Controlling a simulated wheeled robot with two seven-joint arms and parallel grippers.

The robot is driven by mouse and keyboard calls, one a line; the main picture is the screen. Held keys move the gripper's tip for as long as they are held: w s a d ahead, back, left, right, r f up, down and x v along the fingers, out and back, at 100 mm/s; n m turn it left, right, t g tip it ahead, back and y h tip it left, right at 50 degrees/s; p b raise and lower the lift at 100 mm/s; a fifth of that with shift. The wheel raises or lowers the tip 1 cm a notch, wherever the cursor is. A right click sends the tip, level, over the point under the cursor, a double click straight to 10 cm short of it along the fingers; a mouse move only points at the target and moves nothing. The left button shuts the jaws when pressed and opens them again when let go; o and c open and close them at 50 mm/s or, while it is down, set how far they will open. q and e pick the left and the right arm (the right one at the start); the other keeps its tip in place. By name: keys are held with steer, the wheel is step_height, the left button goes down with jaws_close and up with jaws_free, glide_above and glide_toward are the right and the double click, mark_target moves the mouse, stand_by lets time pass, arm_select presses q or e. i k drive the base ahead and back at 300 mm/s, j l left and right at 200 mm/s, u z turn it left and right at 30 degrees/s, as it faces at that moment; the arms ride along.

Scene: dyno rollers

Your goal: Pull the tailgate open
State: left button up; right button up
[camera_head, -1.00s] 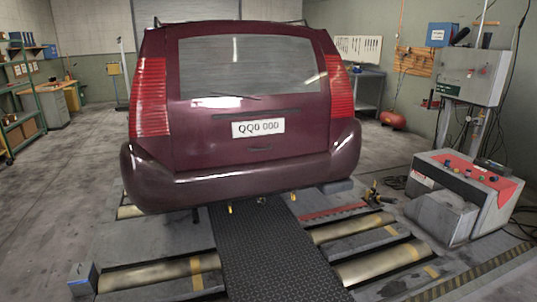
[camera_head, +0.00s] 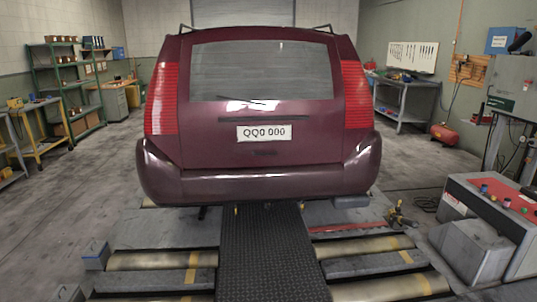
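A dark red car stands ahead with its rear facing me in the head view. Its tailgate (camera_head: 220,140) is shut, with a wide rear window (camera_head: 262,72), a dark strip and a white number plate (camera_head: 264,133) reading QQ0 000. The rear bumper (camera_head: 262,186) runs beneath, apart from me. Neither of my grippers is in view.
A black ribbed ramp (camera_head: 268,255) lies straight ahead between dyno rollers (camera_head: 160,260). A grey and red machine (camera_head: 490,215) stands at the right. Shelves (camera_head: 68,85) and benches line the left wall. Open floor lies at the left.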

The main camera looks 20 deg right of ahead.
mark_target(239, 81)
steer(key=i+l, duration=0.15)
steer(key=l, duration=0.15)
steer(key=i+l+u, duration=0.15)
steer(key=i+l, duration=0.2)
steer(key=l, duration=0.25)
steer(key=i+l+u, duration=0.1)
steer(key=l, duration=0.25)
steer(key=i+l+u, duration=0.1)
steer(key=l, duration=0.2)
steer(key=i, duration=0.05)
